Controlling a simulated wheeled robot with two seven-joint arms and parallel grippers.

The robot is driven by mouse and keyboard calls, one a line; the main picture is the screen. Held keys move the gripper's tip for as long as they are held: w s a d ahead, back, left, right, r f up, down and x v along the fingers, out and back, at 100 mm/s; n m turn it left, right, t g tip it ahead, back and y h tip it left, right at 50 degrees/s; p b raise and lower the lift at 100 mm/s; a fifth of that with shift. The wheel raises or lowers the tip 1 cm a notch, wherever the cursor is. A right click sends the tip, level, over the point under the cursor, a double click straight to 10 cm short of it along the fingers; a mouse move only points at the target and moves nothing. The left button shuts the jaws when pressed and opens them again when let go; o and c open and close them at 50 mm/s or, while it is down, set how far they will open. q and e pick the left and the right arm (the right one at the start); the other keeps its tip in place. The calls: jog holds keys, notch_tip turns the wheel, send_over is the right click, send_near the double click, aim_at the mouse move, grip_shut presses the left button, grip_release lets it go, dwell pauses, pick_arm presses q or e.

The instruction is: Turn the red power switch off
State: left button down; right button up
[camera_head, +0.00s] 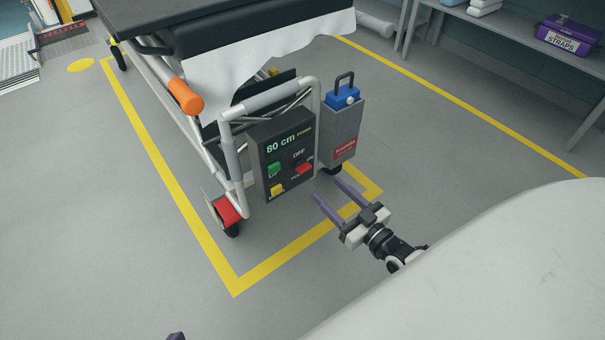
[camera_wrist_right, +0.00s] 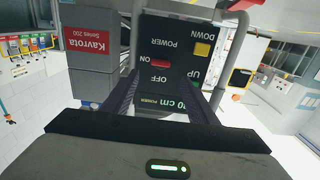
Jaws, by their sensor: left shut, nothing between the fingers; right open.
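The red power switch (camera_head: 304,168) sits on the dark control panel (camera_head: 268,190) at the end of the wheeled stretcher. It also shows upside down in the right wrist view (camera_wrist_right: 160,64), with the OFF and ON labels beside it. I cannot tell its position clearly. My right gripper (camera_head: 326,187) is open and empty, apart from the panel and facing it from the near side. In the right wrist view its purple fingers (camera_wrist_right: 163,88) frame the switch area. Only a purple tip of my left gripper (camera_head: 176,336) shows at the bottom edge; it is shut and empty.
A green UP button (camera_head: 274,170) and a yellow DOWN button (camera_head: 277,189) share the panel. A white tubular frame (camera_head: 230,160) surrounds the panel's left side. Floor in front is clear.

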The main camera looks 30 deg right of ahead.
aim_at(306, 170)
jog(key=w+b, duration=0.1)
jog(key=w, duration=0.1)
jog(key=w+b, duration=0.1)
jog(key=w, duration=0.2)
jog(key=w+b, duration=0.1)
jog(key=w, duration=0.2)
jog(key=shift+w+a, duration=0.1)
jog(key=shift+a, duration=0.25)
pick_arm(q)
jog(key=shift+w+d+r+t+h, duration=0.15)
jog(key=shift+d+r+t+h, duration=0.2)
jog(key=shift+d+r, duration=0.3)
jog(key=shift+w+d+r+t+h, duration=0.1)
jog(key=shift+d+r+t+h, duration=0.25)
jog(key=shift+r, duration=0.5)
pick_arm(e)
jog(key=shift+w+a, duration=0.1)
jog(key=shift+w, duration=0.65)
jog(key=shift+r, duration=0.1)
jog(key=c, duration=1.1)
jog(key=shift+o, duration=0.2)
